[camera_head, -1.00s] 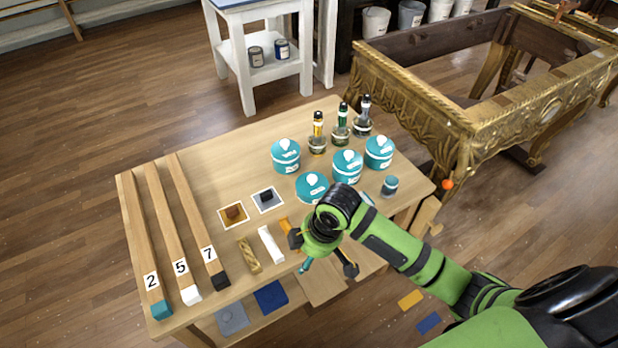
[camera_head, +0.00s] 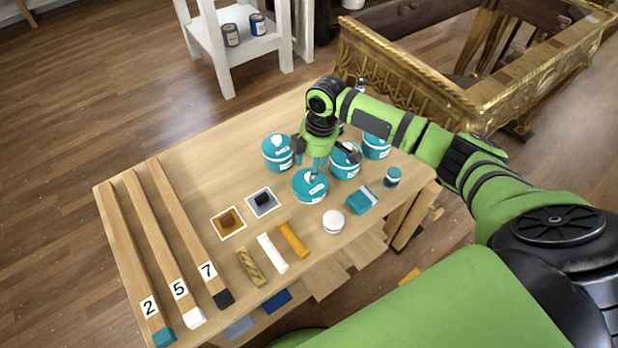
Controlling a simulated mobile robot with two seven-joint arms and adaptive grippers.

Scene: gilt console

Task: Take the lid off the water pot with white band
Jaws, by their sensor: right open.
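Several round teal pots with pale lid markings stand close together on the wooden table. One is at the left (camera_head: 277,153), one in front (camera_head: 309,188), one in the middle (camera_head: 344,164) and one at the right (camera_head: 376,148). White bands show on more than one, so I cannot tell for certain which pot is meant. My right gripper (camera_head: 322,163) is open and points down over the front pot, its fingers spread above the lid. I cannot tell whether it touches the lid. The arm hides the bottles behind. My left gripper is not in view.
On the wooden table (camera_head: 215,165) lie three long numbered bars (camera_head: 137,230), two sample cards (camera_head: 263,202), short sticks (camera_head: 293,239), a white round piece (camera_head: 333,221), a teal block (camera_head: 362,200) and a small jar (camera_head: 393,177). A gilt console (camera_head: 420,85) stands behind.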

